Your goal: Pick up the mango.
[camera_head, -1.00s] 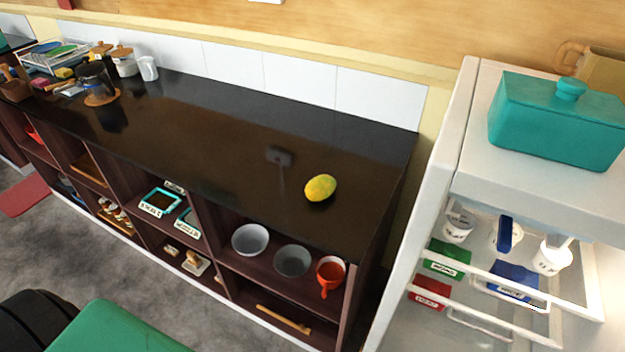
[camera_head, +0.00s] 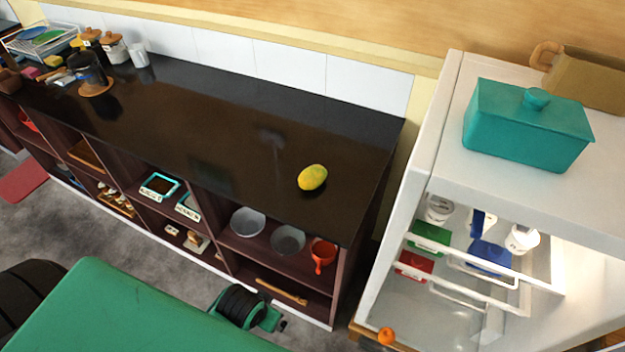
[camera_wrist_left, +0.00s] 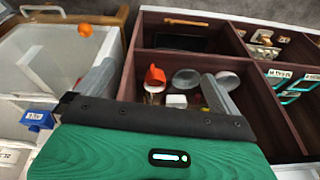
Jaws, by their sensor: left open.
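The yellow mango (camera_head: 312,177) with a greenish tint lies on the black countertop (camera_head: 200,115), near its right end. It does not show in the left wrist view. My left gripper (camera_wrist_left: 160,72) is open and empty in the left wrist view, its two grey fingers spread apart. It faces the shelves under the countertop, away from the mango. The head view does not show its fingers clearly. My right gripper is in neither view.
Open shelves below hold grey bowls (camera_head: 248,222) and a red mug (camera_head: 322,255). To the right stands a white open fridge (camera_head: 425,150) with a teal lidded box (camera_head: 525,125) on top. An orange (camera_head: 386,336) sits low beside it. The counter around the mango is clear.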

